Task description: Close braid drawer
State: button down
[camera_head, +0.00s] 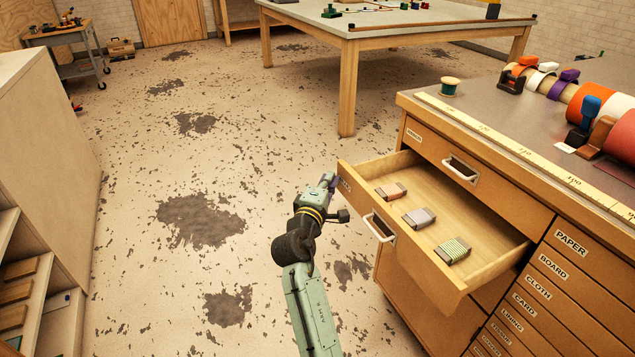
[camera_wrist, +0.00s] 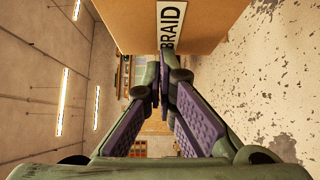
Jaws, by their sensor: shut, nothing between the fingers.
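The braid drawer (camera_head: 415,240) is pulled out of the wooden cabinet at the right, with its front facing my arm. It has a pale metal handle (camera_head: 379,228), and several small wound cards lie inside. In the wrist view its front (camera_wrist: 125,25) fills the top, with the BRAID label (camera_wrist: 171,28) clear to read. My gripper (camera_head: 333,181) is beside the far left end of the drawer front, near the label. In the wrist view my gripper (camera_wrist: 160,82) has its purple-padded fingers shut and empty, tips close to the front. I cannot tell if they touch it.
The cabinet top (camera_head: 465,112) holds a thread spool (camera_head: 449,86), a yellow ruler strip (camera_head: 530,155) and coloured rolls (camera_head: 585,100). Another closed drawer (camera_head: 470,170) sits directly above. A worktable (camera_head: 350,50) stands behind, shelving at left. The floor around my arm is clear.

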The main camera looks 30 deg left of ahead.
aim_at(396, 160)
jog(key=w+d, duration=0.4)
jog(key=w, duration=0.1)
jog(key=w+d+p, duration=0.1)
jog(key=w+d, duration=0.3)
jog(key=w, duration=0.2)
jog(key=w+d+p, duration=0.1)
jog(key=w+d, duration=0.3)
jog(key=w, duration=0.1)
jog(key=shift+w+d, duration=0.15)
jog(key=shift+d, duration=0.25)
jog(key=shift+w+d+r+p, duration=0.1)
jog(key=shift+p, duration=0.2)
jog(key=shift+d, duration=0.1)
